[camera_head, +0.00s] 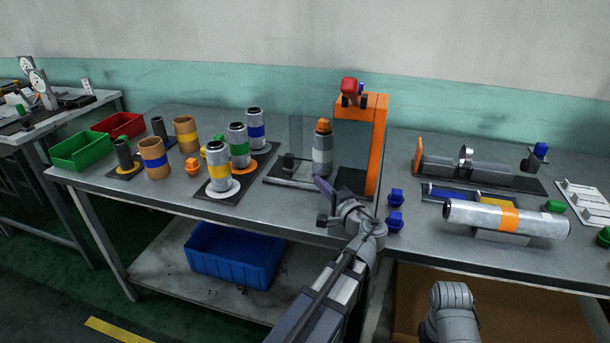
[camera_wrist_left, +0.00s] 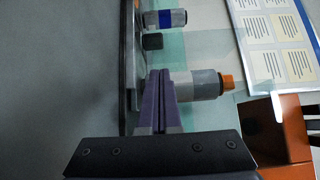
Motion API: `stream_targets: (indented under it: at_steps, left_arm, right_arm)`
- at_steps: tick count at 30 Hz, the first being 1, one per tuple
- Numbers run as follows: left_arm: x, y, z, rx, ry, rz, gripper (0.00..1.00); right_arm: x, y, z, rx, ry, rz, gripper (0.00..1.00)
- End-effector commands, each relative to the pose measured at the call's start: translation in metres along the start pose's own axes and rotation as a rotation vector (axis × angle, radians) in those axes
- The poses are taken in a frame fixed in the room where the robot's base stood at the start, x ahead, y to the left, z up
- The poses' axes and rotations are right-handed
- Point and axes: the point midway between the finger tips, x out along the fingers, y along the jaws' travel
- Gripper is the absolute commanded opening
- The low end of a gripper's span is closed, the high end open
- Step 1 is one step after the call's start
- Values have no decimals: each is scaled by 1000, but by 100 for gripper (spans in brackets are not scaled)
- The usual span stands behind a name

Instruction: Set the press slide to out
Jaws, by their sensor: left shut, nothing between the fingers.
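The press has an orange frame (camera_head: 376,140) with a red part (camera_head: 350,87) on top. A grey cylinder with an orange cap (camera_head: 322,150) stands upright left of the frame; it also shows in the left wrist view (camera_wrist_left: 196,85). A small black block (camera_head: 289,160) sits left of it and may belong to the slide; I cannot tell the slide's position. My left gripper (camera_head: 320,184) is shut and empty in front of the press. Its purple fingers (camera_wrist_left: 160,88) are together in the wrist view, overlapping the cylinder's near end there. My right gripper is out of view.
Clear panels (camera_head: 300,135) stand at the press's left. Several banded canisters (camera_head: 239,146) stand further left. Blue clips (camera_head: 395,222) lie on the table right of my left gripper. A long silver roller (camera_head: 480,216) lies at the right.

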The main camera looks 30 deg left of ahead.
Motion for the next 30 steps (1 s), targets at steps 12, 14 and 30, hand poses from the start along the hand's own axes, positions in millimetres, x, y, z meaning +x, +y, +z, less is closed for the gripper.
stream_targets:
  at_steps: [12, 14, 30]
  left_arm:
    - [52, 0, -1, -1, -4, 2, 0]
    - [62, 0, -1, -1, -4, 2, 0]
    - [100, 0, 0, -1, 0, 3, 0]
  right_arm:
    - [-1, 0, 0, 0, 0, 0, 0]
    - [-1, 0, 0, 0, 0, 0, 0]
    - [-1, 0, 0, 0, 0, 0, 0]
